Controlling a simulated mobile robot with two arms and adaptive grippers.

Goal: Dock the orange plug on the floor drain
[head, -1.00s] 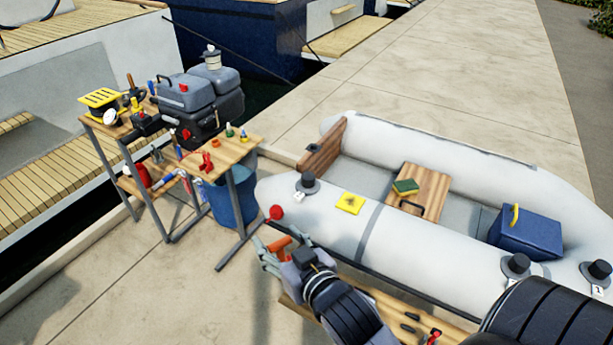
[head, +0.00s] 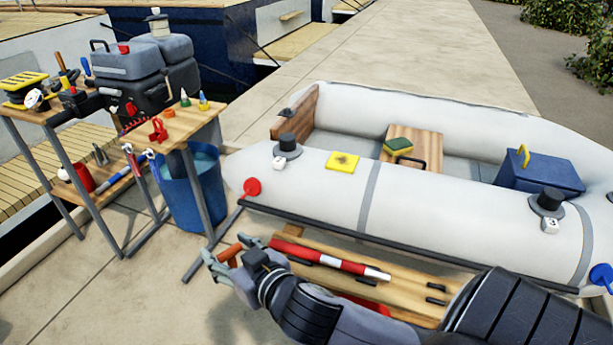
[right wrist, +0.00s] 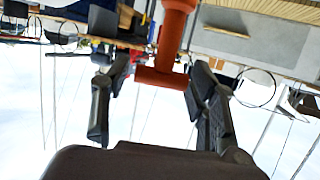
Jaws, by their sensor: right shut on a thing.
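The orange plug (head: 232,252) is between the fingers of my right gripper (head: 220,265), in front of the dinghy's near tube. It also shows in the right wrist view as an orange T-shaped piece (right wrist: 174,35), with its crossbar near the fingers. My right gripper (right wrist: 158,95) is shut on the plug, clear of the ground and the bench. I cannot make out a floor drain in either view. My left gripper is not in view.
A grey inflatable dinghy (head: 320,185) lies ahead, with a red disc (head: 252,187) and a blue disc (head: 601,274) on its near side. A low wooden bench (head: 400,290) holds a red-and-white tube (head: 330,262). A tool stand (head: 190,125) and blue bucket (head: 196,190) stand left.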

